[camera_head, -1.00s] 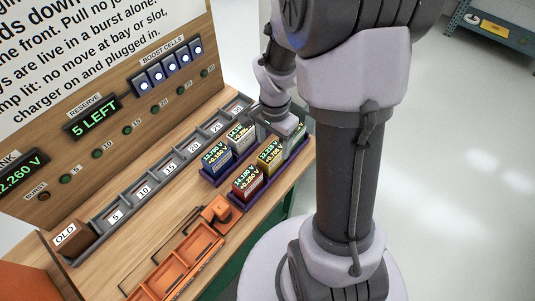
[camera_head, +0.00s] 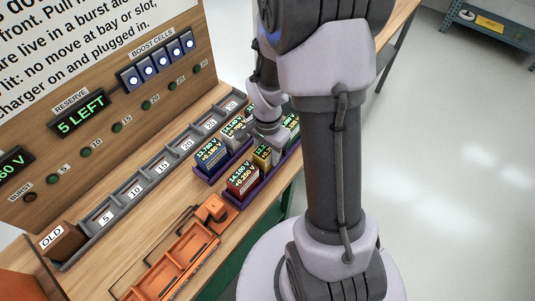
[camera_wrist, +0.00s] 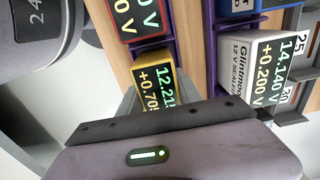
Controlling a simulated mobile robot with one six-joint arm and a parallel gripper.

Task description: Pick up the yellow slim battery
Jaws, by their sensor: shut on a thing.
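The yellow slim battery (camera_head: 262,157) stands upright in the purple front tray, between a red battery and a green one. Its display in the wrist view (camera_wrist: 155,78) reads about 12.2 V, with the end cut off. My gripper (camera_head: 267,138) is down at the top of the yellow battery and shut on it. In the wrist view my gripper's dark body covers the lower part of the battery and most of the fingers. The battery looks still seated among its neighbours; its base is hidden.
The red battery (camera_head: 242,180) is close beside it, and a green one (camera_head: 291,124) is partly hidden behind my gripper. Blue (camera_head: 211,156) and white (camera_wrist: 250,75) batteries stand in the rear tray. A grey slotted rack (camera_head: 130,190) and an orange tray (camera_head: 178,262) lie on the bench.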

